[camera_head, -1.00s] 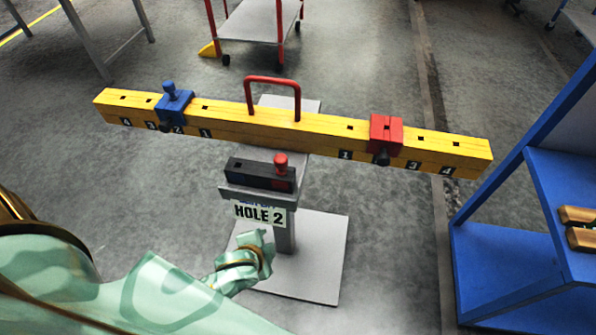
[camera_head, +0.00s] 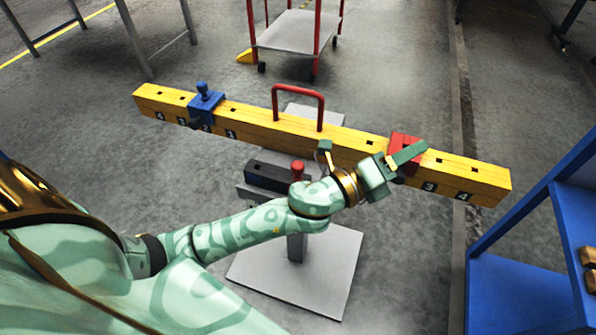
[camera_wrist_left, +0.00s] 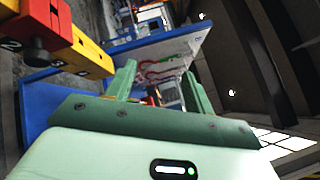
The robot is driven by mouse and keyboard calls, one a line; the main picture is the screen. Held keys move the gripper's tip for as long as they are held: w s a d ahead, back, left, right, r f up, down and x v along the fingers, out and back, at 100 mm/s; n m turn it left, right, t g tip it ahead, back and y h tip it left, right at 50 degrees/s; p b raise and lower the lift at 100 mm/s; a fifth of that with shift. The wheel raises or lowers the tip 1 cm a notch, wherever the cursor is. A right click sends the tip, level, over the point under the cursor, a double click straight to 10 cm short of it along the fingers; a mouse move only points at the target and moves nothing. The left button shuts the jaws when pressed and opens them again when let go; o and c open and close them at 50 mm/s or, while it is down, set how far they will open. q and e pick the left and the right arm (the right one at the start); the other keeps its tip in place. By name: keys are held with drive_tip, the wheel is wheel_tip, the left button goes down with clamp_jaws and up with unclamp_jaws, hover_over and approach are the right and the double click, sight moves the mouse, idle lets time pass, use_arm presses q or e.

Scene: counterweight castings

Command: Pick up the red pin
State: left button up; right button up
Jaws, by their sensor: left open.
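The red pin (camera_head: 297,168) stands upright at the right end of a dark block (camera_head: 266,177) on the grey stand; only its top shows above my left arm. My left gripper (camera_head: 408,161) is open and empty. In the head view it lies right of the pin, overlapping the red sliding block (camera_head: 405,141) on the yellow beam (camera_head: 350,139); I cannot tell whether it touches. In the left wrist view the two green fingers are spread apart (camera_wrist_left: 160,70) with nothing held between them, and the pin cannot be made out. My right gripper is out of view.
A blue sliding block (camera_head: 206,108) with a blue pin sits on the beam's left half. A red handle (camera_head: 298,91) rises mid-beam. A blue shelf (camera_head: 530,255) stands at the right, a red-framed cart (camera_head: 297,32) behind.

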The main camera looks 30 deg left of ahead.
use_arm(q)
drive_tip(key=s+d+r+m+g+h, duration=0.2)
drive_tip(key=d+r+m+g+h, duration=0.15)
drive_tip(key=m+g, duration=0.45)
drive_tip(key=s+d+r+m+g+h, duration=0.3)
drive_tip(key=d+m+h, duration=0.2)
drive_tip(key=m, duration=0.7)
drive_tip(key=m+g+y+b, duration=0.2)
drive_tip(key=m+g+y, duration=0.4)
drive_tip(key=m+y, duration=1.25)
hover_over(297, 164)
drive_tip(key=shift+m, duration=0.25)
drive_tip(key=f, duration=1.4)
drive_tip(key=shift+s+f, duration=0.1)
drive_tip(key=shift+s, duration=0.2)
drive_tip(key=f, duration=0.2)
drive_tip(key=f+b, duration=0.1)
drive_tip(key=f, duration=0.3)
drive_tip(key=shift+w+f+b, duration=0.1)
drive_tip(key=shift+w+b, duration=0.25)
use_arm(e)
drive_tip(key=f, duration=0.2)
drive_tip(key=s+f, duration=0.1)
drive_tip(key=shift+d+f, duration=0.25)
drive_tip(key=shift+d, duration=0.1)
